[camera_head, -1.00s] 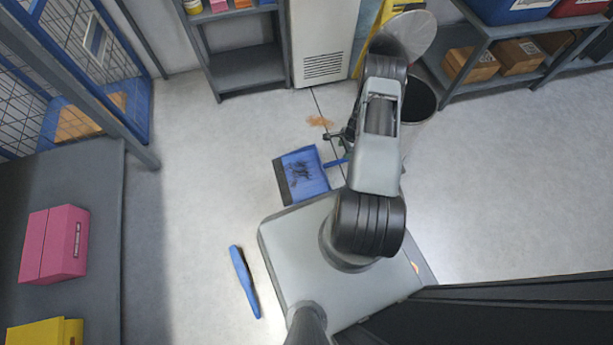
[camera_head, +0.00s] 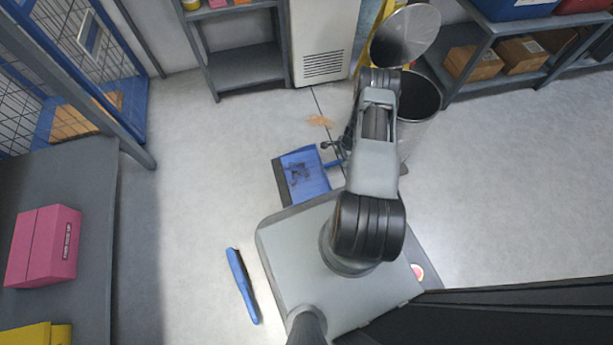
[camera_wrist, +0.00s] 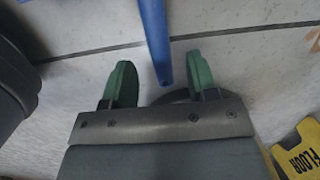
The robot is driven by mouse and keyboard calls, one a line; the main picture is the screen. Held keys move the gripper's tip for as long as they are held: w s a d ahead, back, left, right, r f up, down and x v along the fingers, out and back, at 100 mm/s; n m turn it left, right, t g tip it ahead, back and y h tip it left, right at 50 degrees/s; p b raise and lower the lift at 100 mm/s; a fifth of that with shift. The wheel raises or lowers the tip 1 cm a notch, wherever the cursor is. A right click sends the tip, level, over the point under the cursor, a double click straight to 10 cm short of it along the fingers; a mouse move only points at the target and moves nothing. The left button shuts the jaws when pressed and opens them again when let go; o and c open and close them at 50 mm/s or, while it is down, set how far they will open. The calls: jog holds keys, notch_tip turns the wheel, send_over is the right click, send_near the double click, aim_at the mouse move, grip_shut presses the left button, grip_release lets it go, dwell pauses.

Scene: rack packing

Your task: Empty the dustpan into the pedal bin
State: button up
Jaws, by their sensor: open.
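The blue dustpan (camera_head: 308,183) lies on the floor in front of my base, with dark debris in its pan. In the wrist view its blue handle (camera_wrist: 155,38) reaches down between the two green fingers. My gripper (camera_wrist: 160,82) is open, with a finger on either side of the handle's end and a gap to each. In the head view my gripper (camera_head: 330,150) is partly hidden by my arm. The pedal bin (camera_head: 418,98) stands beyond my arm to the right, its round lid (camera_head: 405,35) raised and its dark opening showing.
A blue brush (camera_head: 242,286) lies on the floor left of my base. A brown stain (camera_head: 320,121) marks the floor beyond the dustpan. A yellow floor sign (camera_wrist: 300,155) shows at the wrist view's right. Shelves with boxes (camera_head: 472,64) line the back. Floor at right is clear.

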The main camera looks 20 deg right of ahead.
jog(key=shift+a+f, duration=0.15)
jog(key=shift+f, duration=0.6)
jog(key=shift+a+f, duration=0.1)
jog(key=shift+f, duration=0.6)
jog(key=shift+c, duration=0.3)
grip_shut()
notch_tip(320, 180, up, 12)
jog(key=p, duration=0.8)
jog(key=shift+p, duration=0.3)
jog(key=shift+w+r, duration=0.1)
